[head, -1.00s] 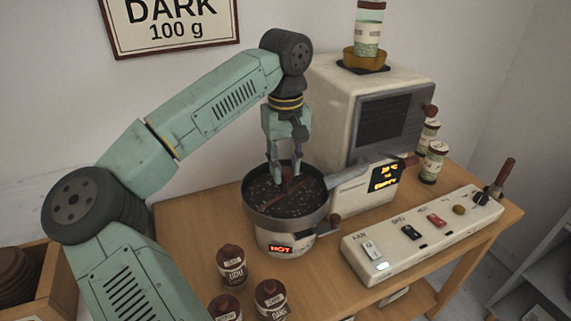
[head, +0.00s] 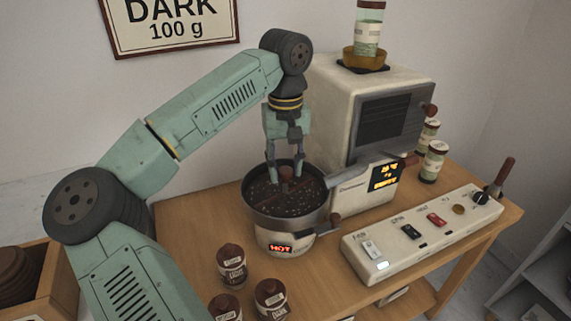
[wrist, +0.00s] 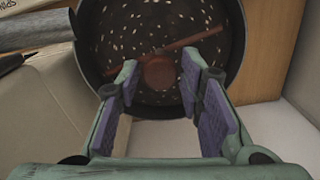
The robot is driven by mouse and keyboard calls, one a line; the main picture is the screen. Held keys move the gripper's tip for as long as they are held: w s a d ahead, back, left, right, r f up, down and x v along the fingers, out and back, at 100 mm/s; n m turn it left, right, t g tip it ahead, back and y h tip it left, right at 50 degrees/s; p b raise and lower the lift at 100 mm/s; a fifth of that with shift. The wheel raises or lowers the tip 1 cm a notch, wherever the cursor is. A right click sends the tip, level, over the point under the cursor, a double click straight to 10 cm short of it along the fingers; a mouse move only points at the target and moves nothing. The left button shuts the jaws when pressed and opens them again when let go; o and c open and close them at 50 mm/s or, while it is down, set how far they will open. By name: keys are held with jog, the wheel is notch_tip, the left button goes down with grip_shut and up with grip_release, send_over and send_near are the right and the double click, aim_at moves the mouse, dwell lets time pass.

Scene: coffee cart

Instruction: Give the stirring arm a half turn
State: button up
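The stirring arm is a thin reddish-brown bar (wrist: 190,41) with a round hub (wrist: 160,73), set in the dark round roasting pan (wrist: 235,75). Its hub also shows in the head view (head: 287,173). Dark and pale beans lie around the bar. My gripper (head: 286,178) points down into the pan from above. In the wrist view its two purple-padded fingers (wrist: 160,72) stand apart, one on each side of the hub, with a small gap showing. The fingers partly hide the bar and beans.
The pan's base shows a lit HOT sign (head: 281,248). A pale boxy machine (head: 335,95) stands behind, and a switch panel (head: 400,245) lies to the right. Several brown jars (head: 231,266) stand in front of the pan. The tabletop left of the pan is bare.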

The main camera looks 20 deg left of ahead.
jog(key=shift+o, duration=1.2)
notch_tip(320, 180, up, 12)
